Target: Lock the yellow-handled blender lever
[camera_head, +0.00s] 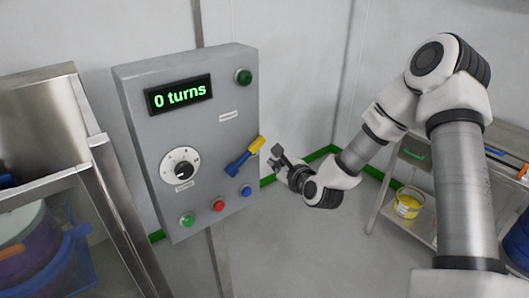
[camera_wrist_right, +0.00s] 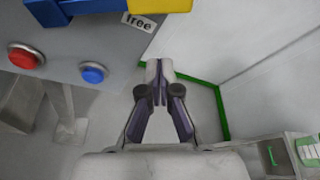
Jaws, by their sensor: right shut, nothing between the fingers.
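The lever (camera_head: 241,160) is on the right part of the grey control panel (camera_head: 140,120). It has a blue arm and a yellow handle, and slants up to the right in the head view. In the right wrist view its yellow handle (camera_wrist_right: 165,5) and blue arm cross the top edge, above a small label reading "free" (camera_wrist_right: 139,22). My right gripper (camera_head: 276,152) is just right of the yellow handle in the head view. It is shut and empty, and its fingertips (camera_wrist_right: 160,68) point past the panel's edge. Contact with the handle does not show. My left gripper is not in view.
The panel has a display (camera_head: 180,92) reading "0 turns", a dial (camera_head: 181,167), a green button (camera_head: 187,220), a red button (camera_head: 219,205) and a blue button (camera_head: 246,191). A steel machine stands left. A steel table (camera_head: 390,190) with a yellow bucket (camera_head: 408,204) stands right.

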